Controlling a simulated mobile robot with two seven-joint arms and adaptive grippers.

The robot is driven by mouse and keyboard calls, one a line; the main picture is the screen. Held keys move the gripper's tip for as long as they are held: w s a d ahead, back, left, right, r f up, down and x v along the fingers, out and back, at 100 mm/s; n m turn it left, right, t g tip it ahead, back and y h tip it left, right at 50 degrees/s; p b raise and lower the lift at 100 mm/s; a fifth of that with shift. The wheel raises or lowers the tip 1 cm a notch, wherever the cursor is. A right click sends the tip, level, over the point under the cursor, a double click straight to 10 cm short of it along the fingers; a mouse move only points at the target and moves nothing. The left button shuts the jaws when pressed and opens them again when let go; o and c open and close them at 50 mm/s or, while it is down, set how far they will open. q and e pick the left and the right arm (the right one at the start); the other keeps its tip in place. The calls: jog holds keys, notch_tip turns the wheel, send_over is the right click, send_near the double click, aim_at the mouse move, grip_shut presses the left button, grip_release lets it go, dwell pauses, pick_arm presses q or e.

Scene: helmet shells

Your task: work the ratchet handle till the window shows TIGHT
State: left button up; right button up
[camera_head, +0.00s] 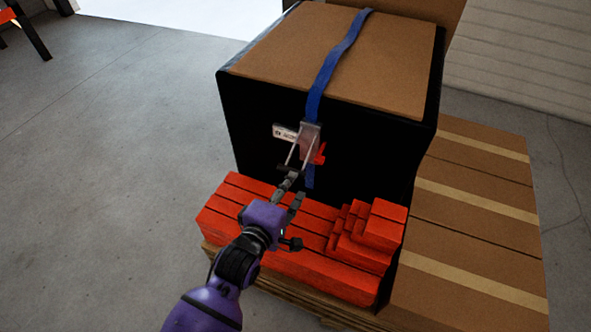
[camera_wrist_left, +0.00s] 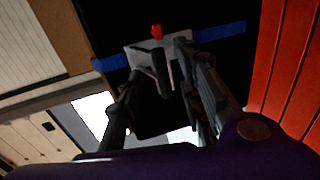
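The ratchet (camera_head: 309,140) is a grey metal piece with a red tab (camera_head: 320,154), on a blue strap (camera_head: 335,60) running over a large dark-sided box. Its handle (camera_head: 291,157) sticks out toward me with a dark grip at its end. A small white window label (camera_head: 285,132) sits beside it; its lettering is too small to read. My left gripper (camera_head: 294,207) is just below the handle's end, its fingers apart. In the left wrist view, the ratchet plate (camera_wrist_left: 150,60) shows beyond the spread fingers (camera_wrist_left: 165,105). I cannot tell whether a finger touches the handle. My right gripper is not in view.
Red beams (camera_head: 225,195) and stacked red blocks (camera_head: 375,230) lie on a pallet (camera_head: 290,300) below the ratchet, close under my left gripper. The strapped box (camera_head: 270,70) stands behind them. Brown cartons (camera_head: 470,220) stand at the right. Grey floor (camera_head: 110,160) is clear at the left.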

aim_at(298, 171)
pick_arm(q)
jog(key=x, duration=0.6)
jog(key=shift+w, duration=0.35)
jog(key=c, duration=0.9)
jog(key=shift+s+f, duration=0.1)
grip_shut()
